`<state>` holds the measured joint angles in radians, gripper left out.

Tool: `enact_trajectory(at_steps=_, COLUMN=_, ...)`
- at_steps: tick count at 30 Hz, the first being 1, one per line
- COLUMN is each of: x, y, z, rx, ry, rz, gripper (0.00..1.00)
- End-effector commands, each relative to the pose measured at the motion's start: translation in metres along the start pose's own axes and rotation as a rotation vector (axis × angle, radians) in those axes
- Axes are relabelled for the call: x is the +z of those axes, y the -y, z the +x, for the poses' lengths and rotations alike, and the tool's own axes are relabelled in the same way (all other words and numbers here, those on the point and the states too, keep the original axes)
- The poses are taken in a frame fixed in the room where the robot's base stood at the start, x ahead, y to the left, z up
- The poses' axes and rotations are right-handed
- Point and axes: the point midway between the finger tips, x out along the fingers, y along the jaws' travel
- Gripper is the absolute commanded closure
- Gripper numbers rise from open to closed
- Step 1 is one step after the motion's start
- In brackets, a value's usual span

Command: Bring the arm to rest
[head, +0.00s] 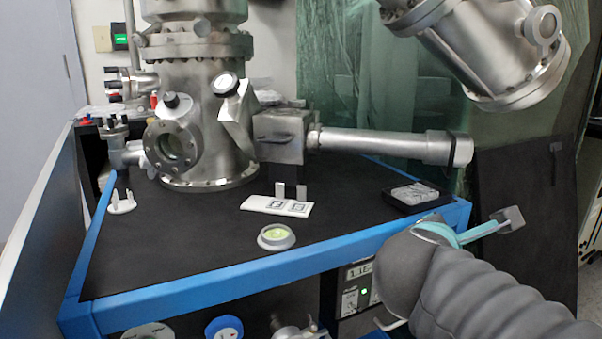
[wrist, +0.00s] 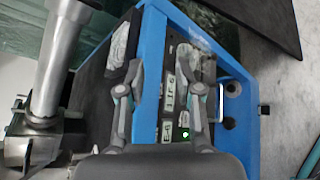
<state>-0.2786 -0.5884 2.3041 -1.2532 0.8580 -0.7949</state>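My gripper (wrist: 172,75) is open in the wrist view, its two fingers apart with nothing between them. Behind them show the blue frame edge and the front panel of the bench. In the head view my gripper (head: 480,232) is at the lower right, just off the blue front right corner of the bench (head: 340,205). My grey sleeved arm partly hides it there. It looks apart from the things on the bench top.
A steel vacuum chamber (head: 200,100) with a long horizontal tube (head: 385,145) stands on the bench. A dark tray (head: 411,195), a white plate with markers (head: 277,206), a round dish (head: 276,237) and a white pronged holder (head: 122,203) lie on top.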

Motion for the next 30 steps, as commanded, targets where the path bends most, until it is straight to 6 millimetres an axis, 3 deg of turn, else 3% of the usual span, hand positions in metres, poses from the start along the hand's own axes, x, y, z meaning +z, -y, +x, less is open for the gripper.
enact_trajectory(at_steps=6, x=-0.041, y=0.065, z=-0.011, rx=-0.29, ry=-0.134, rz=0.602, gripper=0.65)
enact_trajectory(at_steps=13, x=-0.084, y=0.115, z=-0.043, rx=-0.645, ry=-0.168, rz=1.189, gripper=0.65)
enact_trajectory(at_steps=18, x=-0.107, y=0.13, z=-0.071, rx=-0.878, ry=-0.156, rz=1.521, gripper=0.65)
enact_trajectory(at_steps=21, x=-0.112, y=0.133, z=-0.084, rx=-0.964, ry=-0.157, rz=1.633, gripper=0.65)
enact_trajectory(at_steps=30, x=-0.094, y=0.133, z=-0.087, rx=-0.97, ry=-0.121, rz=1.73, gripper=0.65)
